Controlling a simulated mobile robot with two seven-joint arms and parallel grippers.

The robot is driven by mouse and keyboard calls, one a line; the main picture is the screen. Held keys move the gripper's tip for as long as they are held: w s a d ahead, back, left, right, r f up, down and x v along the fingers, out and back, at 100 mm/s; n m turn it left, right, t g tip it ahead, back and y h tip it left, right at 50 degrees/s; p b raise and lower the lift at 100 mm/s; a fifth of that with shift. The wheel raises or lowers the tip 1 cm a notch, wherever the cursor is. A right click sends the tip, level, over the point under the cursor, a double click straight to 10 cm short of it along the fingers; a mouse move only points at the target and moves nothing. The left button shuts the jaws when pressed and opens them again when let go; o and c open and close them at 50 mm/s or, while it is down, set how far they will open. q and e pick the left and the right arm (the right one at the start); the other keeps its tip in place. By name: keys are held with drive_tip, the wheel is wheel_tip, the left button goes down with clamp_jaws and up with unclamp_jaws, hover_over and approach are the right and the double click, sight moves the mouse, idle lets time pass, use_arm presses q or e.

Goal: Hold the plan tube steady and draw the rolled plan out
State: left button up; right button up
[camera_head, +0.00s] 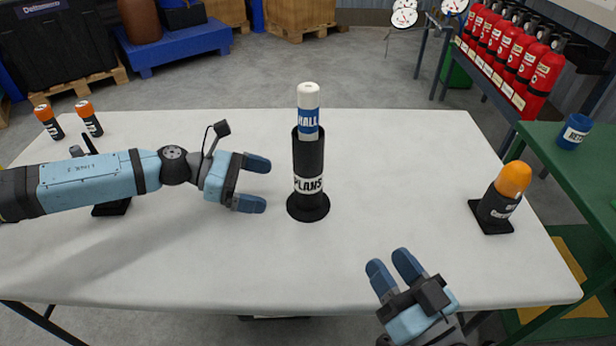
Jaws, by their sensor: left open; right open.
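The black plan tube (308,163) stands upright on its round base in the middle of the white table, with a "PLANS" label facing me. The rolled plan (308,104), white with a blue "HALL" band, sticks up out of the tube's top; its lower part is hidden inside. My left gripper (262,182) is open and empty, just left of the tube, with its fingers pointing toward it and apart from it. My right gripper (390,263) is open and empty, at the table's front edge, to the right of and nearer than the tube.
The white table (420,160) is clear around the tube. A black holder with an orange top (505,195) stands at the right. Two orange-capped black cylinders (88,118) stand at the far left. A green table (570,170) and red extinguishers (520,65) are beyond the right edge.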

sight(297, 193)
use_arm(q)
drive_tip(key=x, duration=0.8)
drive_tip(key=shift+s+b, duration=0.1)
drive_tip(key=shift+b, duration=0.2)
use_arm(e)
drive_tip(key=shift+s+a+r+t+y, duration=0.15)
drive_tip(key=shift+r+t+y, duration=0.15)
drive_tip(key=shift+r, duration=0.4)
use_arm(q)
drive_tip(key=shift+d+f, duration=0.15)
drive_tip(key=shift+d, duration=0.4)
use_arm(e)
drive_tip(key=shift+s, duration=0.1)
drive_tip(key=shift+f, duration=0.1)
use_arm(q)
drive_tip(key=c, duration=1)
